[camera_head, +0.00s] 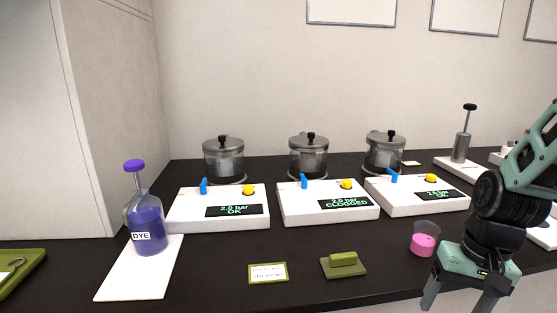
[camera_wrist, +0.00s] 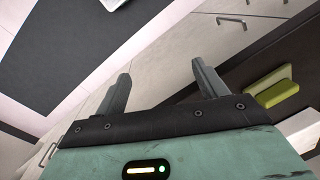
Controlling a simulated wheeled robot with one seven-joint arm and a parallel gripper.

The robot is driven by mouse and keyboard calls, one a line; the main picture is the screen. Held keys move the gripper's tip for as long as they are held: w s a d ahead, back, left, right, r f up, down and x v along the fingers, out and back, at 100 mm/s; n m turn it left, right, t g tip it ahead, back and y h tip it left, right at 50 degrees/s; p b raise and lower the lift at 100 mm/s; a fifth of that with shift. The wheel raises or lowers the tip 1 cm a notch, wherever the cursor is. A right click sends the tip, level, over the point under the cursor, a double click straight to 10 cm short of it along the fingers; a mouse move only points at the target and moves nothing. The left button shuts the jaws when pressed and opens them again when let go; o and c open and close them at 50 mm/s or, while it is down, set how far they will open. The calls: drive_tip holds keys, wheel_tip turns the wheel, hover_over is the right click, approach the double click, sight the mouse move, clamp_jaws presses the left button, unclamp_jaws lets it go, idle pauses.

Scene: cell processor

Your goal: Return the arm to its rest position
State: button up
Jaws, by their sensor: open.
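My gripper (camera_head: 463,292) is at the right of the head view, at the front edge of the dark counter, with its fingers pointing down. Its two fingers are apart and nothing is between them. In the wrist view, the open fingers of my gripper (camera_wrist: 165,85) point over the counter's front edge and pale cabinet fronts. My green and black arm comes in from the right edge of the head view.
Left of my gripper, a beaker of pink liquid (camera_head: 424,240) stands close by on the dark counter (camera_head: 300,285). A green block (camera_head: 343,264) and a card (camera_head: 268,273) lie further left. Three white units (camera_head: 328,208) and a DYE bottle (camera_head: 148,222) stand behind.

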drive_tip(key=s+a+r+n, duration=0.2)
drive_tip(key=s+a+n, duration=0.1)
drive_tip(key=a, duration=0.3)
drive_tip(key=s+a+r+n+p, duration=0.1)
drive_tip(key=s+a+r+n, duration=0.1)
drive_tip(key=s+a+n, duration=0.2)
drive_tip(key=s+a+r+n+h, duration=0.1)
drive_tip(key=s+a+r+n, duration=0.2)
drive_tip(key=a, duration=0.6)
drive_tip(key=shift+s+a+n+p, duration=0.3)
drive_tip(key=shift+s+n, duration=0.1)
drive_tip(key=shift+n, duration=0.5)
drive_tip(key=shift+o, duration=0.5)
drive_tip(key=shift+f, duration=0.1)
